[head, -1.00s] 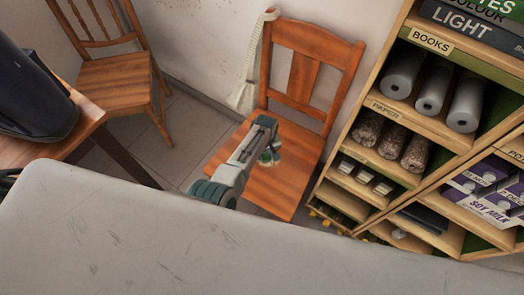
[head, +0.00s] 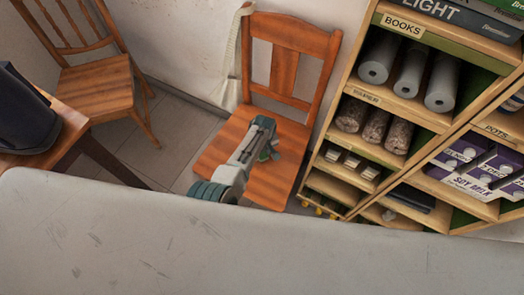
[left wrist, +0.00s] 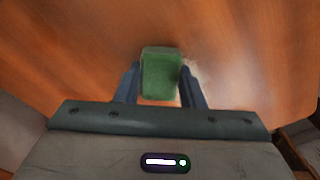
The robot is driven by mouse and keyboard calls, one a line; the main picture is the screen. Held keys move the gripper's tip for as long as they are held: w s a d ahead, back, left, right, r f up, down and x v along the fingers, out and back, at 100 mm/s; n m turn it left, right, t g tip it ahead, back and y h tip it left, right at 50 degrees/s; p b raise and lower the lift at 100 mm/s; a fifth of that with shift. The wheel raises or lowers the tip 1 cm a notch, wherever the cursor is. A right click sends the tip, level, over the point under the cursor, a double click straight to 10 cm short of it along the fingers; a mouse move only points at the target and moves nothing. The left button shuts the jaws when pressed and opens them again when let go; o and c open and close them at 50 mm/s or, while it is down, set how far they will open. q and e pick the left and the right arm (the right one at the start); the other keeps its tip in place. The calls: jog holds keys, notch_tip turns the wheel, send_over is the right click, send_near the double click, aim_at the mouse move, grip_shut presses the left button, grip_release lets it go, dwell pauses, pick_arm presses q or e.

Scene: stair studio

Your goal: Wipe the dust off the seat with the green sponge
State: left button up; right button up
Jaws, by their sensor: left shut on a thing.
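The seat is the flat wooden top of an orange-brown chair (head: 220,150), seen in the middle of the head view. My left gripper (head: 270,153) reaches over the right part of the seat. In the left wrist view the green sponge (left wrist: 160,75) sits between the two fingers, and the gripper is shut on it. The sponge is over the seat (left wrist: 90,50); I cannot tell whether it touches the wood. A pale, faint dust patch (left wrist: 204,76) shows just right of the sponge. The gripper mostly hides the sponge in the head view. My right gripper is not in view.
A pale strap (head: 232,60) hangs on the chair back's left side. A stocked shelf unit (head: 340,130) stands close on the right. Another wooden chair (head: 95,85) and a table (head: 50,140) are on the left. Tiled floor shows between them.

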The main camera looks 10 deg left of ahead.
aim_at(269, 159)
pick_arm(q)
jog(key=d, duration=0.1)
jog(key=s+d, duration=0.1)
jog(key=d, duration=0.1)
jog(key=shift+r, duration=0.1)
jog(key=shift+a, duration=0.25)
jog(key=shift+w+a+h+p, duration=0.2)
jog(key=shift+w+a, duration=0.1)
jog(key=shift+a, duration=0.4)
jog(key=shift+w+a+h+p, duration=0.1)
jog(key=shift+w+a+p, duration=0.15)
jog(key=shift+a, duration=0.4)
jog(key=shift+w+a, duration=0.4)
jog(key=shift+a, duration=0.95)
jog(key=shift+w+a, duration=0.45)
jog(key=shift+a, duration=0.95)
jog(key=shift+w+a, duration=0.4)
jog(key=shift+a, duration=0.95)
notch_tip(269, 159, up, 6)
jog(key=p, duration=0.6)
